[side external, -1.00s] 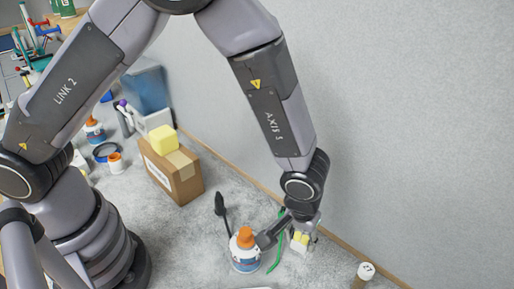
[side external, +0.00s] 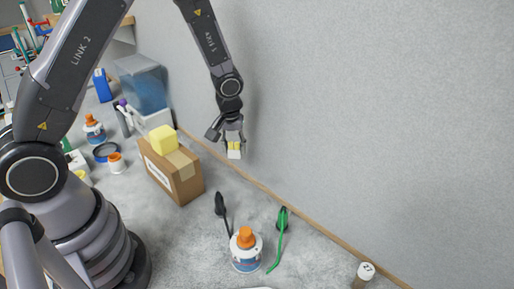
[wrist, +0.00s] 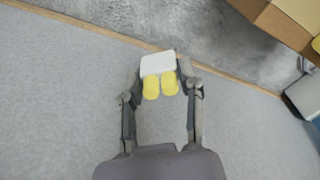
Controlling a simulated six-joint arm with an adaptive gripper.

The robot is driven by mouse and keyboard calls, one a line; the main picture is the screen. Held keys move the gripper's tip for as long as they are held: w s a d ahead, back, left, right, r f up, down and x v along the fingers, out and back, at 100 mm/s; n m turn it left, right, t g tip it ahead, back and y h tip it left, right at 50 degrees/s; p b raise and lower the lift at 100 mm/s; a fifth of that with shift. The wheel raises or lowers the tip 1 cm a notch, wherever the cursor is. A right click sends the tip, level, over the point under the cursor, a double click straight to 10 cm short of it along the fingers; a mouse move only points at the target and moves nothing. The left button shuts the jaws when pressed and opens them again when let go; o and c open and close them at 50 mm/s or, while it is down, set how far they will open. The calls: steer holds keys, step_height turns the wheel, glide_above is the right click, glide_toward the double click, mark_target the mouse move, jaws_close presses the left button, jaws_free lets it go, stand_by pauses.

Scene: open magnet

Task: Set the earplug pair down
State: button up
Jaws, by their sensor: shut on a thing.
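The earplug pair (wrist: 161,84) is two yellow plugs side by side on a white block-like end. My gripper (wrist: 160,77) is shut on it, one finger on each side, in the wrist view. In the side external view my gripper (side external: 231,140) holds the earplug pair (side external: 234,150) in the air, in front of the grey wall and above the floor right of the cardboard box. The pair hangs below the fingers, white end down, and touches nothing else that I can see.
A cardboard box (side external: 183,180) with a yellow block (side external: 163,139) on top stands left of my gripper. An orange-capped bottle (side external: 246,254), a black brush-like tool (side external: 222,210) and a green-handled tool (side external: 279,243) are below.

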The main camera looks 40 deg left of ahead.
steer(key=a+f+n+g, duration=0.2)
steer(key=a+n, duration=0.8)
steer(key=a, duration=2.5)
steer(key=shift+t, duration=0.3)
steer(key=f, duration=0.4)
steer(key=s+a+f, duration=0.1)
steer(key=f, duration=0.1)
steer(key=shift+f, duration=0.25)
steer(key=shift+y, duration=0.3)
steer(key=shift+f, duration=2)
steer(key=shift+f, duration=0.1)
steer(key=o, duration=0.7)
